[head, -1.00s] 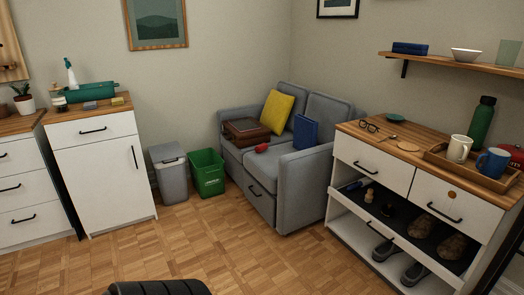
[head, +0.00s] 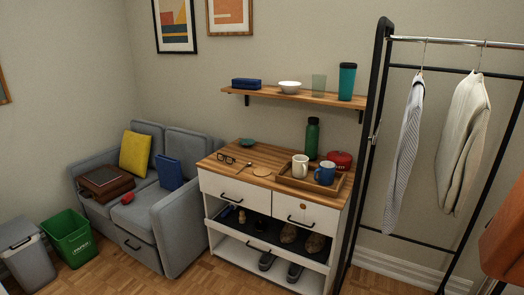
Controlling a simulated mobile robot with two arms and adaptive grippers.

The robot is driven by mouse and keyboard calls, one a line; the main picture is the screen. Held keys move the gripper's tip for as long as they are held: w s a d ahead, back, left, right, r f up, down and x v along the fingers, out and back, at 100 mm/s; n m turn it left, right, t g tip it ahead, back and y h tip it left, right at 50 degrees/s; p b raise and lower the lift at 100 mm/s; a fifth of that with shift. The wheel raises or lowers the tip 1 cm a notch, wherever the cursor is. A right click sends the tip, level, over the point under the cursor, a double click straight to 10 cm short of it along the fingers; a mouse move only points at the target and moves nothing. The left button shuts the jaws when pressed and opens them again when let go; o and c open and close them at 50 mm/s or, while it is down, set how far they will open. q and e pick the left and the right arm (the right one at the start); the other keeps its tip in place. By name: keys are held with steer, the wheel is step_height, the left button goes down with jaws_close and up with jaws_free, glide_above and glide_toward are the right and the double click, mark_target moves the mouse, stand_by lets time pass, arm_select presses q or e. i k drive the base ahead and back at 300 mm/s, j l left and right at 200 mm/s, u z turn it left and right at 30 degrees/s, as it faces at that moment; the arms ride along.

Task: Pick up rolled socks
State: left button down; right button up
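A small red rounded bundle (head: 127,198), which looks like the rolled socks, lies on the seat of the grey sofa (head: 185,225) in the head view. It is near the front edge of the seat, right of a brown case (head: 106,182) and left of a blue book-like object (head: 170,172). It is too small to make out its folds. Neither of my grippers is in view.
Right of the sofa stands a white cabinet (head: 225,185) with a wooden top holding a tray (head: 311,180) and mugs. A green bin (head: 69,238) and grey bin (head: 24,262) stand left. A clothes rack (head: 372,140) stands right. Some wooden floor shows in front.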

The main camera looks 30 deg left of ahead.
mark_target(129, 195)
steer(key=i+j+u, duration=0.1)
steer(key=j, duration=0.3)
steer(key=i+j, duration=0.2)
steer(key=j, duration=0.2)
steer(key=i+j+u, duration=0.15)
steer(key=j, duration=0.25)
steer(key=i+j, duration=0.15)
steer(key=j, duration=0.2)
steer(key=i+j+u, duration=0.15)
steer(key=j, duration=0.2)
steer(key=i+j, duration=0.2)
steer(key=j, duration=0.2)
steer(key=u, duration=0.05)
